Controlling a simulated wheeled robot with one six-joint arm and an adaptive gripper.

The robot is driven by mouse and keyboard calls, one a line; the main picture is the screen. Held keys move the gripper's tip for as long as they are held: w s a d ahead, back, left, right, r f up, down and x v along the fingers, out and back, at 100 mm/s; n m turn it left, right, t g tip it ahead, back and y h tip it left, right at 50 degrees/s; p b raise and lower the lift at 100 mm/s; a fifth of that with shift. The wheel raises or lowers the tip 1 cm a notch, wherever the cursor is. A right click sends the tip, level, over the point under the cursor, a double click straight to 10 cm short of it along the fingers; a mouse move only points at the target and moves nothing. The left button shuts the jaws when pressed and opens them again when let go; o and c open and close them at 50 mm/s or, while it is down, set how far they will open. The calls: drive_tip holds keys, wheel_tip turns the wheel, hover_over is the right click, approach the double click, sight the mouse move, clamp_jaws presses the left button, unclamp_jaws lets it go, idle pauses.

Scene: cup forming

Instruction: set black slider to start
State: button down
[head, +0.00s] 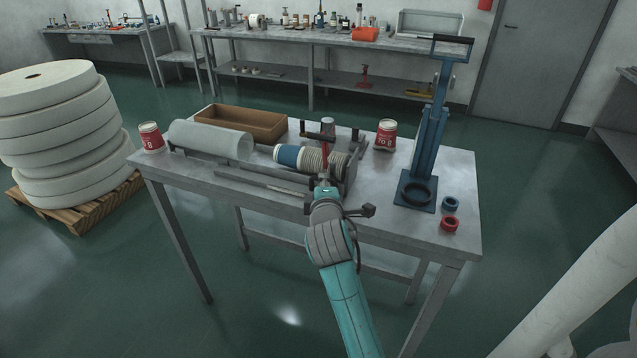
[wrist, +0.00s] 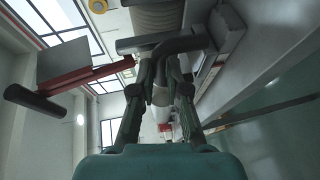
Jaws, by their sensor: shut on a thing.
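The cup-forming machine (head: 345,170) stands in the middle of the metal table, with a blue and ribbed roll along its front. My gripper (head: 325,183) is at the machine's front edge, below a red lever (head: 325,152) with a black cross handle (head: 318,136). In the wrist view my gripper (wrist: 163,66) is shut on a dark bent bar, which looks like the black slider (wrist: 180,44). The red lever (wrist: 85,78) and its black grip (wrist: 35,102) show at left there, apart from my fingers. In the head view the slider is hidden by my gripper.
A paper roll (head: 210,140) and a brown tray (head: 240,122) lie left of the machine. Red-and-white cups (head: 150,137) (head: 386,135) stand at both sides. A tall blue press (head: 428,150) stands at right, with a blue ring (head: 450,204) and a red ring (head: 449,224) beside it.

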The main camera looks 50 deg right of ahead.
drive_tip(key=shift+s+d+f, duration=0.1)
drive_tip(key=shift+s+f, duration=0.05)
drive_tip(key=shift+s, duration=0.05)
drive_tip(key=c, duration=1.4)
unclamp_jaws()
drive_tip(key=shift+s, duration=0.1)
drive_tip(key=shift+c, duration=0.2)
drive_tip(key=v, duration=1.2)
